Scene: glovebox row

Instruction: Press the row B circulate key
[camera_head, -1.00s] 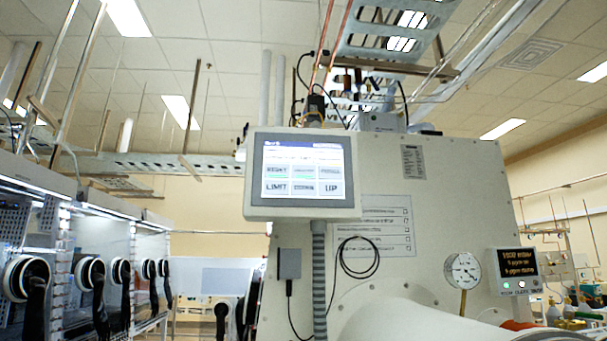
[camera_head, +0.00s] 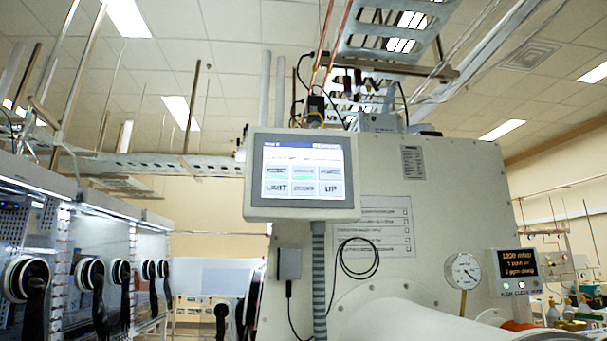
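A touch panel (camera_head: 302,172) in a pale grey housing stands in the middle of the head view, on a ribbed grey conduit. Its lit screen has a dark blue header bar, whose small text is too blurred to read for certain. Below are two rows of grey keys. In the lower row, LIMIT (camera_head: 276,189) is at left and UP (camera_head: 331,189) at right; the label between them is unclear. The upper-row labels are unclear too, with green showing around that row. I cannot make out which key is circulate. My gripper is not in view.
A large pale cabinet wall (camera_head: 450,215) stands behind the panel, with a dial gauge (camera_head: 462,271) and a small dark readout (camera_head: 518,267). Gloveboxes with black gloves (camera_head: 97,290) line the left. A black cable (camera_head: 358,258) hangs below the panel.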

